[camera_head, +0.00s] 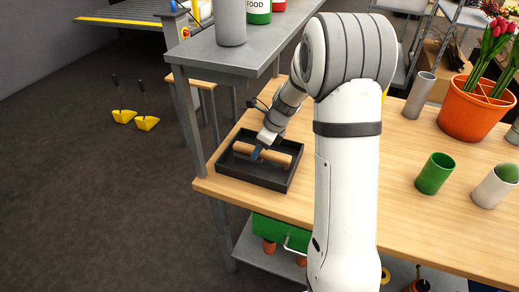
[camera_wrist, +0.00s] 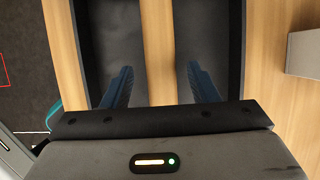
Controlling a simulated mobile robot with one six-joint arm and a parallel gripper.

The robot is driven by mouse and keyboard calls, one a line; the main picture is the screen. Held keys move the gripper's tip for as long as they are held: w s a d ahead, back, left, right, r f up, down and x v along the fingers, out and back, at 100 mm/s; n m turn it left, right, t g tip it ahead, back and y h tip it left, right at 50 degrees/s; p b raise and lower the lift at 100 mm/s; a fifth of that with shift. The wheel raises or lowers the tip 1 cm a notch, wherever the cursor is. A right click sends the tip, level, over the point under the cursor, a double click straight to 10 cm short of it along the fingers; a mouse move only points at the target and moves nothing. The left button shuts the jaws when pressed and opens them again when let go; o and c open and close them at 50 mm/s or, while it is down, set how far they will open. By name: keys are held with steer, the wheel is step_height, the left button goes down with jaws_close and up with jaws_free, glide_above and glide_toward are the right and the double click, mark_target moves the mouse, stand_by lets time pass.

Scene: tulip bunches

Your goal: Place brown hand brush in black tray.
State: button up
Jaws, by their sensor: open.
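The brown hand brush (camera_head: 278,158) lies in the black tray (camera_head: 248,177) near the left corner of the wooden table, in the head view. Its brown length (camera_wrist: 158,35) runs up the middle of the wrist view, with the dark tray floor (camera_wrist: 107,35) on both sides. My gripper (camera_head: 257,153) is over the tray at the brush. In the wrist view my gripper (camera_wrist: 160,85) is open, with one blue finger on each side of the brush and a gap to it on both sides. Bristles do not show.
A grey shelf (camera_head: 215,55) with cans stands behind the tray. A green cup (camera_head: 435,173), a white cup (camera_head: 494,187), a grey cylinder (camera_head: 419,95) and a terracotta pot (camera_head: 476,110) with tulips stand to the right. The bare table (camera_head: 400,215) is free at its front.

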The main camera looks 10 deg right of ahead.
steer(key=v, duration=0.9)
steer(key=s+a+r+n+h, duration=0.1)
steer(key=s+r+n+h, duration=0.1)
steer(key=s+n, duration=1)
steer(key=s+a+r+n+h, duration=0.1)
steer(key=s+r+n, duration=0.2)
steer(key=s+n, duration=0.9)
steer(key=shift+s+n+h+p, duration=0.35)
steer(key=shift+s+n+h, duration=0.05)
steer(key=shift+s, duration=0.95)
steer(key=shift+a+r, duration=0.1)
